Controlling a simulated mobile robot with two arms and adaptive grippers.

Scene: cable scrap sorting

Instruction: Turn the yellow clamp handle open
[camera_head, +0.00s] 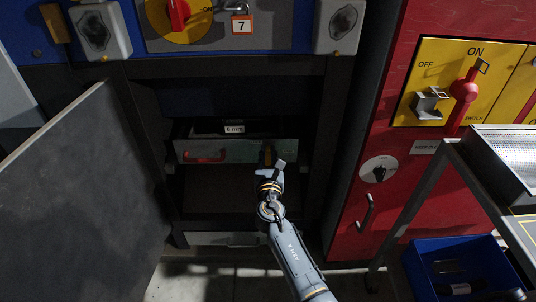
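A small upright yellow-brown piece (268,153) stands at the right end of a grey-green drawer front (235,151) inside the dark cabinet; it may be the clamp handle, but it is small and dim. My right gripper (276,168) reaches in from below and its tip is right at this piece, partly covering its lower end. I cannot tell whether they touch or whether the fingers are open or shut. My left gripper is not in view.
The drawer has a red handle (204,156) and a "6 mm" label (234,129) above. A large grey panel (85,200) stands at left. At right are a red cabinet (420,190), a metal-framed stand (475,190) and a blue bin (425,262).

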